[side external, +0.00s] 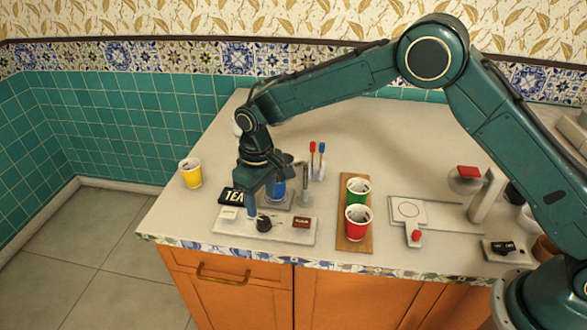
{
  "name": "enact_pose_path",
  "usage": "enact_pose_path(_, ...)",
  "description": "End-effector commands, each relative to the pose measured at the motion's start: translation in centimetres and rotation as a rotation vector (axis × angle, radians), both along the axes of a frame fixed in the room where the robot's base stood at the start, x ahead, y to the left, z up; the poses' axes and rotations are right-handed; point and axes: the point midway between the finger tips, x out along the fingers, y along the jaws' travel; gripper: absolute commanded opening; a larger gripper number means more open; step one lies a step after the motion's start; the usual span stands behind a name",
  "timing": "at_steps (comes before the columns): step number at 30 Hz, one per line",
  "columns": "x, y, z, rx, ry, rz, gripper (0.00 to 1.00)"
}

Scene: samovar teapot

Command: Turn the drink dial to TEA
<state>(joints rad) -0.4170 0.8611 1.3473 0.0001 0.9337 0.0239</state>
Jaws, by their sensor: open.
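The drink dial (264,225) is a small black knob on a light grey panel (285,236) near the counter's front edge. A pale label (229,213) sits on the panel left of the dial and a brown label (302,222) sits right of it; their lettering is too small to read surely. A black sign (231,196) with white letters, partly hidden by my gripper, shows "TE" and part of another letter. My gripper (262,208) points down just above and behind the dial, open, with nothing seen between its fingers. Whether a finger touches the dial I cannot tell.
A blue cup (279,189) stands behind my gripper, a yellow cup (191,173) at the left edge. Green (357,192) and red (358,222) cups stand on a wooden board (342,242). Red- and blue-topped sticks (317,160) stand behind. The back of the counter is clear.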

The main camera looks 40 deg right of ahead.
Motion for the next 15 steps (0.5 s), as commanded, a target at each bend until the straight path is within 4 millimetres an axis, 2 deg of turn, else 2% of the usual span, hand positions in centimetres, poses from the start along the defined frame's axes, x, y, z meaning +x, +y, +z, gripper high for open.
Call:
enact_pose_path(6,0.0,0.0,-3.4,-0.001,0.003,0.0,0.55)
enact_pose_path(15,0.0,0.0,-6.4,0.0,0.0,0.0,0.55)
